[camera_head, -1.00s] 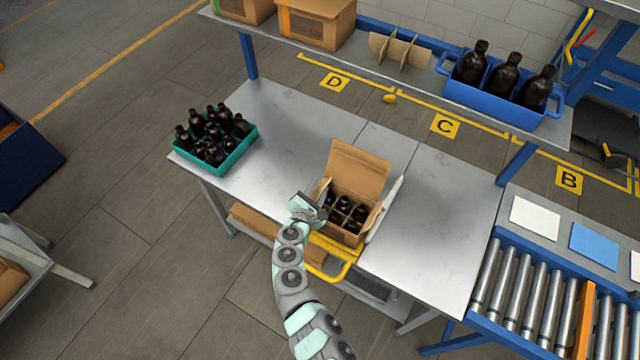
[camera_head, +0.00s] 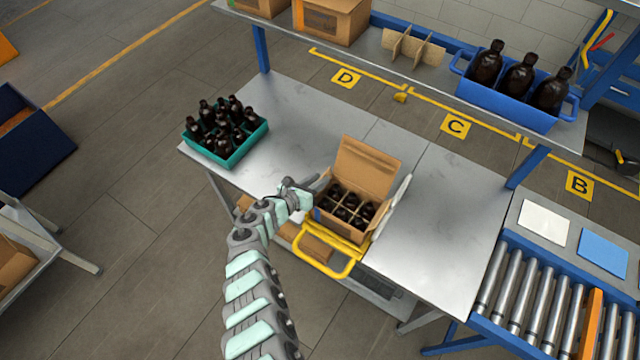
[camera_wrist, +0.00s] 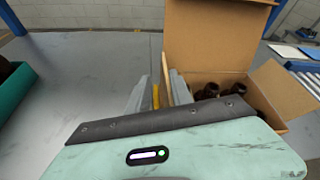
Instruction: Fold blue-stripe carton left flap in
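The open carton (camera_head: 338,223) stands on the metal table, with dark bottles (camera_head: 352,208) in its cells. Its back flap (camera_head: 367,168) stands up; it also fills the upper middle of the wrist view (camera_wrist: 215,35). The right flap (camera_wrist: 284,90) slants outward in the wrist view. My gripper (camera_head: 312,190) is at the carton's left side. In the wrist view my gripper (camera_wrist: 158,92) has its fingers apart, with a thin tan strip (camera_wrist: 167,80) between them, likely the left flap seen edge-on. I cannot tell whether the fingers touch it. A small bluish mark shows on the carton's left front corner.
A yellow frame (camera_head: 322,264) is at the carton's front, and a pale upright plate (camera_head: 392,207) is along its right. A teal crate of bottles (camera_head: 232,158) stands at the left. A shelf with a blue bin (camera_head: 500,105) is behind. The table right of the carton is clear.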

